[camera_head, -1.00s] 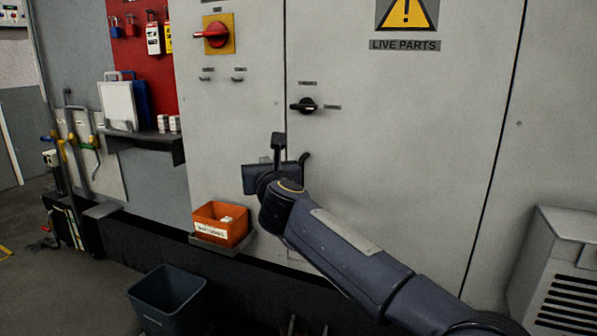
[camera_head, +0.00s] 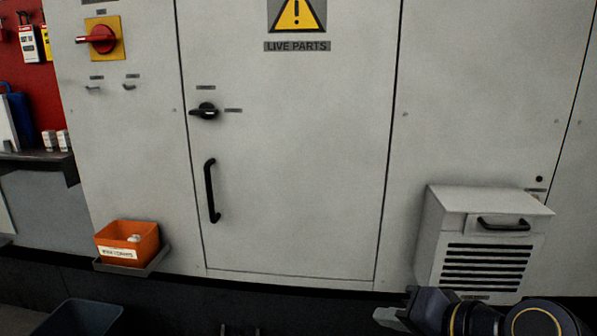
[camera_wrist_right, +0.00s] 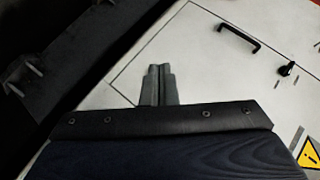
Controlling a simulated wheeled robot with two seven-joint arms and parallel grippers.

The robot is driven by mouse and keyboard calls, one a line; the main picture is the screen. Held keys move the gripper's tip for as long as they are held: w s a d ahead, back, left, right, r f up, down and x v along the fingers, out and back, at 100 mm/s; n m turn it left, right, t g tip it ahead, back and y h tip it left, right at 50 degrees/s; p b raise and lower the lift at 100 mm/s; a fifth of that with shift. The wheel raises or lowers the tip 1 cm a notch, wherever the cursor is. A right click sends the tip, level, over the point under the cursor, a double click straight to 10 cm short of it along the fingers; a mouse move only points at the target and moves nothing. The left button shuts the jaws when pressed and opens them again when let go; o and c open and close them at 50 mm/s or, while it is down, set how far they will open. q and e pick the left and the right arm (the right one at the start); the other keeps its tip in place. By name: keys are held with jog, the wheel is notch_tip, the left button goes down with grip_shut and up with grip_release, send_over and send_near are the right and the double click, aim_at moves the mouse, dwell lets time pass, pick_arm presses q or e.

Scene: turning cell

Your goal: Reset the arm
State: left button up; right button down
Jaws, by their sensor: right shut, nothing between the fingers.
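My right gripper (camera_head: 392,318) is low at the bottom right of the head view, below the cabinet door and in front of the vented box's lower left. It is shut and empty. In the right wrist view its two fingers (camera_wrist_right: 157,85) lie together with nothing between them, against a background of the pale cabinet. The rest of my right arm runs off the bottom right of the head view. My left gripper is not in view.
The grey cabinet door (camera_head: 290,160) is closed, with a black handle (camera_head: 210,190) and a black knob (camera_head: 206,111). A red switch (camera_head: 101,39) sits upper left. An orange bin (camera_head: 127,243) rests on a small shelf. A vented box (camera_head: 485,245) juts out at right. A dark bin (camera_head: 78,318) stands lower left.

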jog(key=s+d+f+n+g+h+p, duration=0.1)
jog(key=s+d+f+n+g+h, duration=0.15)
jog(key=s+f, duration=0.45)
jog(key=s+d+f+n+g+h, duration=0.1)
jog(key=s+d+f, duration=0.3)
jog(key=s+f, duration=0.3)
notch_tip(320, 180, up, 15)
jog(key=p, duration=1.4)
jog(key=shift+s+r, duration=0.2)
jog(key=shift+s, duration=0.05)
jog(key=shift+d+m, duration=0.1)
jog(key=shift+m, duration=0.15)
